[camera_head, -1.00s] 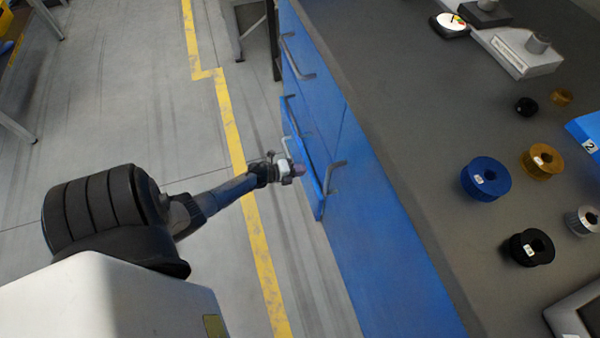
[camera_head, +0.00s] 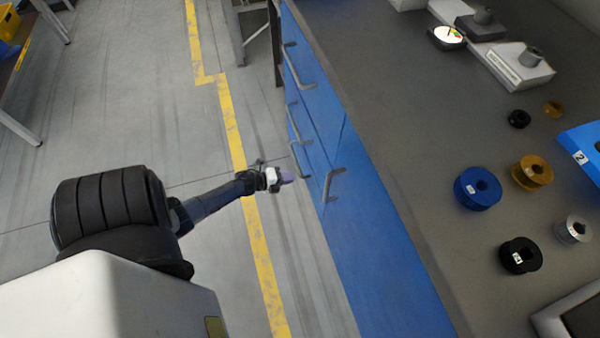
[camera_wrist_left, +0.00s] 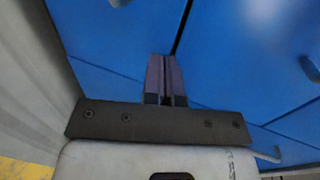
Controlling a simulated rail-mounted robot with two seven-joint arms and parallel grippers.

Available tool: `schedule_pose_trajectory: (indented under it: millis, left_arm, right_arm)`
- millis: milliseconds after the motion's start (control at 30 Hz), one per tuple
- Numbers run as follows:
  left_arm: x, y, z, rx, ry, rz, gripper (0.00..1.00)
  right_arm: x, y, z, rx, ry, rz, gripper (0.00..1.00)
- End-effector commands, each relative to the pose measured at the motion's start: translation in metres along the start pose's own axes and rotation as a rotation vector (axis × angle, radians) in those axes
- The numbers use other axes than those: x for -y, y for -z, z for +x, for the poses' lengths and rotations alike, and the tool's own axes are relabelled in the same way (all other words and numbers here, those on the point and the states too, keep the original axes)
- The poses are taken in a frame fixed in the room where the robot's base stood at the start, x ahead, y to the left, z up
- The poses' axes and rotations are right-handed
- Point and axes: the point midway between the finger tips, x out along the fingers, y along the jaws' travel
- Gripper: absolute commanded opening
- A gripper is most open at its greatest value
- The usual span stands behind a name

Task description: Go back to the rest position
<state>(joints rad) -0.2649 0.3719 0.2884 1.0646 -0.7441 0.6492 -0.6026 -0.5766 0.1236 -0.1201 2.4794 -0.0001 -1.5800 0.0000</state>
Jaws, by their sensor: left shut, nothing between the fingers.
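My left gripper (camera_head: 286,178) is over the floor, just left of the blue cabinet front in the head view, apart from the drawers. In the left wrist view its fingers (camera_wrist_left: 165,80) are together with nothing between them, facing the blue drawer fronts (camera_wrist_left: 120,45). The blue drawer cabinet (camera_head: 350,230) has several grey handles, and its drawers look flush with the front. My right gripper is in neither view.
The grey worktop (camera_head: 400,130) carries a blue spool (camera_head: 477,188), an orange spool (camera_head: 532,173), black spools, a silver part (camera_head: 573,229) and a round dial (camera_head: 446,37). Open floor with a yellow line (camera_head: 229,120) lies left of the cabinet.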

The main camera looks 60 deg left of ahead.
Motion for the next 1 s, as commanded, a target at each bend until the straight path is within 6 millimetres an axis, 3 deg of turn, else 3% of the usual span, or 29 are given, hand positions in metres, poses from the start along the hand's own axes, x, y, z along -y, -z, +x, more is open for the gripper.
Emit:
schedule_pose_trajectory:
  millis: [33,200,400,900,1000]
  left_arm:
    - [0.004,0.001,-0.013,0.001,-0.002,-0.002,0.00]
    - [0.003,0.000,-0.041,0.001,-0.002,-0.002,0.00]
    - [0.001,0.000,-0.061,0.000,-0.001,-0.001,0.00]
    - [0.000,0.000,-0.069,0.001,0.000,-0.033,0.00]
    - [-0.010,-0.012,-0.070,0.077,-0.055,-0.098,0.00]
  right_arm:
    - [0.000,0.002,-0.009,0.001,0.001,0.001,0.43]
    - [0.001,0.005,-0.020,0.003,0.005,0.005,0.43]
    - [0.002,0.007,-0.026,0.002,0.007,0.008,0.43]
    - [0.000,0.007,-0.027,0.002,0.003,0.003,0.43]
    - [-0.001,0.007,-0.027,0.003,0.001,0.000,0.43]
